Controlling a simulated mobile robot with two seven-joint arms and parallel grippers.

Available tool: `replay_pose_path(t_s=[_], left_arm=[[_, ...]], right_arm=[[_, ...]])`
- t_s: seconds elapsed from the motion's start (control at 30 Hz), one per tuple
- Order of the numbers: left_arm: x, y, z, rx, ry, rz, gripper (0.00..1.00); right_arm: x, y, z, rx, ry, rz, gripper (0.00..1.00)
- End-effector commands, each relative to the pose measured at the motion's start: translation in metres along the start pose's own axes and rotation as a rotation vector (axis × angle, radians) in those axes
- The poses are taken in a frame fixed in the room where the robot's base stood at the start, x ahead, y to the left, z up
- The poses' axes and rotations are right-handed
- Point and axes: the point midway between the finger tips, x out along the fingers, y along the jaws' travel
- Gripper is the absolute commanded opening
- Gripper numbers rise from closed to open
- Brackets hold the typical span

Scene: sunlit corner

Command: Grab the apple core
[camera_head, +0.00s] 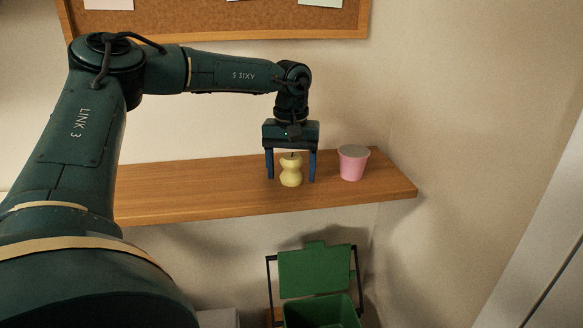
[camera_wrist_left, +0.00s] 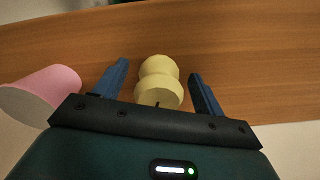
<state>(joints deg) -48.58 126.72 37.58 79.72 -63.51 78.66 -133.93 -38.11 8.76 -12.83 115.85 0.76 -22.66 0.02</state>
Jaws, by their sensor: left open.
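The apple core (camera_head: 291,172) is pale yellow with a narrow waist and a dark stem on top. It stands upright on the wooden shelf (camera_head: 220,187). My left gripper (camera_head: 291,180) is open above the shelf, with one blue finger on each side of the core. The left wrist view shows the core (camera_wrist_left: 158,82) between the two fingers (camera_wrist_left: 160,78), with a gap on both sides. My right gripper is not in view.
A pink cup (camera_head: 352,163) with a grey top stands on the shelf just right of the core; it also shows in the left wrist view (camera_wrist_left: 45,90). A green bin (camera_head: 318,310) with a raised lid stands below. A corkboard (camera_head: 220,20) hangs above.

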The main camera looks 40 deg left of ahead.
Motion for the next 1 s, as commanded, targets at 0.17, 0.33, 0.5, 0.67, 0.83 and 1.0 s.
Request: replay_pose_path(t_s=[0.17,0.33,0.5,0.67,0.83,1.0], left_arm=[[0.000,0.000,0.000,0.000,0.000,0.000,0.63],[0.000,0.000,0.000,0.000,0.000,0.000,0.49],[0.000,0.000,0.000,0.000,0.000,0.000,0.35],[-0.001,0.000,0.000,0.000,0.000,0.000,0.23],[-0.001,0.000,0.000,0.000,0.000,0.000,0.23],[-0.011,0.000,-0.001,0.000,0.003,0.000,0.23]], right_arm=[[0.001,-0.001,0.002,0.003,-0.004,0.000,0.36],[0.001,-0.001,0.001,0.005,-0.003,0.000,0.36],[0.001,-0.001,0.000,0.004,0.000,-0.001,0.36],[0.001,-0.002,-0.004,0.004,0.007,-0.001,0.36],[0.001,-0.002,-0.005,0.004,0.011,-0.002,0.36],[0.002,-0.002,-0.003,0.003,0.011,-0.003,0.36]])
